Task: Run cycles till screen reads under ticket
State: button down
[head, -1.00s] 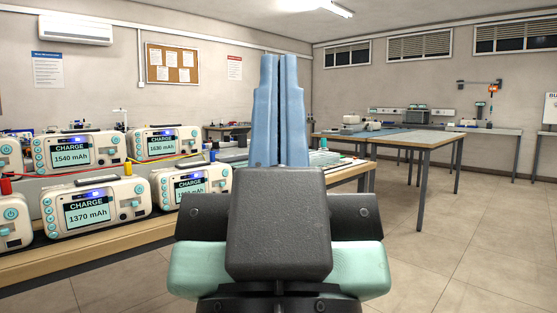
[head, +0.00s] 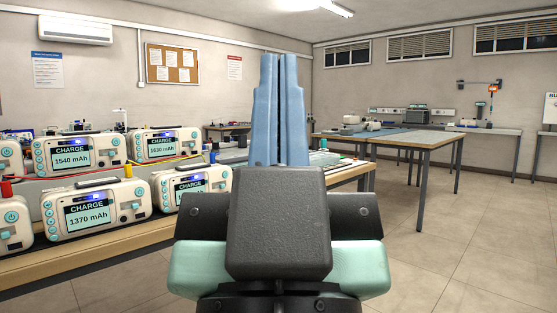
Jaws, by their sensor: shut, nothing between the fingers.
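My gripper (head: 279,60) is upright in the middle of the head view, its two blue fingers shut together with nothing between them. It is apart from the chargers. Several white chargers with teal buttons stand in two rows on the left. The upper left charger (head: 100,139) reads CHARGE 1540 mAh. The upper right charger (head: 183,132) reads CHARGE 1630 mAh. The lower left charger (head: 124,190) reads CHARGE 1370 mAh. The lower right charger (head: 165,180) reads CHARGE, its number partly hidden behind my gripper. Chargers at the left edge are cut off. No ticket can be made out.
The chargers stand on a wooden-edged bench (head: 95,255) running along the left. A second table (head: 427,142) stands at the back right. The tiled floor (head: 450,240) on the right is clear. A pinboard (head: 172,52) hangs on the wall.

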notch_tip(320, 180, up, 43)
jog(key=p, duration=4.2)
jog(key=shift+r, duration=0.2)
jog(key=shift+w, duration=0.15)
